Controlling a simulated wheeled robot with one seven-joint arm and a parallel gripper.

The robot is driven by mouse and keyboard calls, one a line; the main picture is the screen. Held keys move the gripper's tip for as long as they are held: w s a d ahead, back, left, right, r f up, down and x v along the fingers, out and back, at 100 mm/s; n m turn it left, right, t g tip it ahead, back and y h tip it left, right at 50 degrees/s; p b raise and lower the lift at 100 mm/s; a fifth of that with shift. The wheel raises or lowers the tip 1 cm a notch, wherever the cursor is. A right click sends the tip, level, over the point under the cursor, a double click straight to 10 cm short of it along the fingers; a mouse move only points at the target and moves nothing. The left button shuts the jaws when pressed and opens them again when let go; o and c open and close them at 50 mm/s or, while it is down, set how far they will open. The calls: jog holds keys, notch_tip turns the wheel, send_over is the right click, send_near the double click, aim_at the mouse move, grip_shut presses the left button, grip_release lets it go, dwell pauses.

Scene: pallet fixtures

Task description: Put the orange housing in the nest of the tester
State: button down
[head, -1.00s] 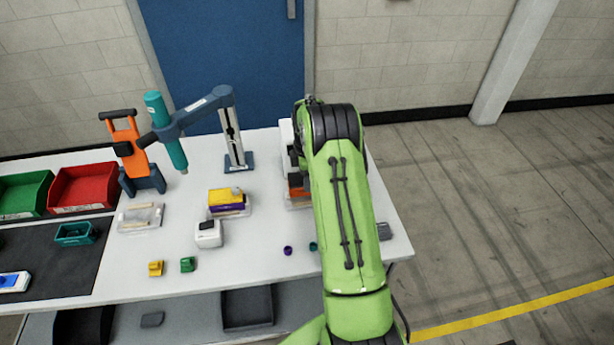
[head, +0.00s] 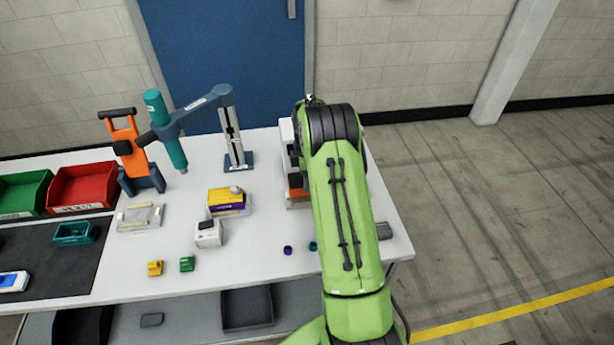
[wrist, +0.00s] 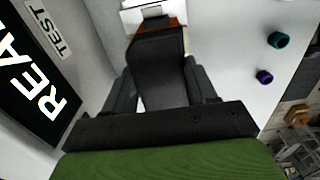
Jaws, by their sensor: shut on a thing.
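The orange housing (head: 297,192) shows as a small orange patch beside my arm in the head view, mostly hidden by it. In the wrist view an orange strip (wrist: 174,27) of it shows beyond a dark block between my fingers. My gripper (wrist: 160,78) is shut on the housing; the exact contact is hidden. The tester (head: 287,135) shows as a white edge behind my arm. In the wrist view its face (wrist: 85,25) has a dark READY-type screen and a TEST label at the left. The nest is not clearly visible, so I cannot tell whether the housing touches it.
A purple ring (head: 288,250) and a teal ring (head: 312,246) lie on the white table nearby. A yellow and purple block stack (head: 226,200) and a white device (head: 208,234) stand left. A teal tool on a blue arm (head: 165,130) stands farther left.

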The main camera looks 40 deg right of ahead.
jog(key=shift+f+b, duration=1)
jog(key=shift+f, duration=0.15)
dwell(1.3)
jog(key=shift+c, duration=1.3)
grip_release()
notch_tip(320, 180, up, 16)
jog(key=p, duration=0.1)
jog(key=shift+f, duration=0.15)
